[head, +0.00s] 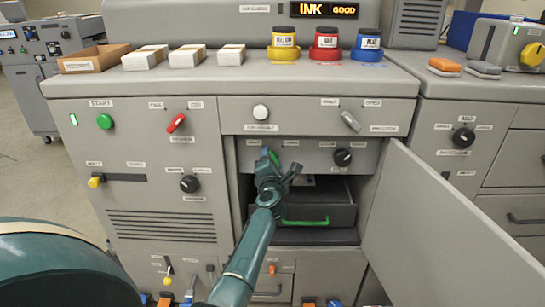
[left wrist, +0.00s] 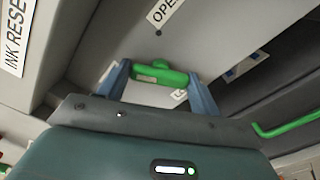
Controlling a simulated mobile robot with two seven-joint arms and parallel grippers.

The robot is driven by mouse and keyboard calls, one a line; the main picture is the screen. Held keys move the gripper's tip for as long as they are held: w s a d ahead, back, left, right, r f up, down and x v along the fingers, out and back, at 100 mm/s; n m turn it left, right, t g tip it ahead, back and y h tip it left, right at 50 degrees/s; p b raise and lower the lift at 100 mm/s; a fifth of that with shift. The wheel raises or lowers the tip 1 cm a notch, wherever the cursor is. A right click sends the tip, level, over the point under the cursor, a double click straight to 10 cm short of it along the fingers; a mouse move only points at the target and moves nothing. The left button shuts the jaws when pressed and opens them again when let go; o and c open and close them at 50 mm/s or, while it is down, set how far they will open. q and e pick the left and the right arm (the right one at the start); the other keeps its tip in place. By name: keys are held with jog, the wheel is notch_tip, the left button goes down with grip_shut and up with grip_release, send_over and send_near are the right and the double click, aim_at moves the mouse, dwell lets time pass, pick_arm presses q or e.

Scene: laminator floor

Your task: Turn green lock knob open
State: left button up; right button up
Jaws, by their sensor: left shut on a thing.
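The green lock knob (left wrist: 160,75) is a short green bar with a small label, on the grey panel inside the open cabinet bay. It lies between the two blue fingers of my left gripper (left wrist: 160,82), which is shut on it, one finger at each end. In the head view the left gripper (head: 268,160) reaches into the bay and hides most of the knob; only a bit of green (head: 274,157) shows. A label starting "OPE" (left wrist: 165,12) is near the knob in the left wrist view. My right gripper is not in view.
A black dial (head: 342,157) sits right of the knob on the same panel. Below is a dark drawer (head: 335,207) with a green handle (head: 305,221). The open cabinet door (head: 440,225) swings out at the right. Ink pots, the yellow one (head: 284,43) leftmost, stand on top.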

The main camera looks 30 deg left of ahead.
pick_arm(q)
jog(key=m+p, duration=0.9)
jog(key=m, duration=0.5)
jog(key=shift+m, duration=0.4)
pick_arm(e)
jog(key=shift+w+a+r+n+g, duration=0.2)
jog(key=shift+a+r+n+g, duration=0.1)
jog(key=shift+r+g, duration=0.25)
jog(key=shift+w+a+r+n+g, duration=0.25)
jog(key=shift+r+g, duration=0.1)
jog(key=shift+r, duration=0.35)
pick_arm(q)
jog(key=o, duration=1)
jog(key=shift+s, duration=0.1)
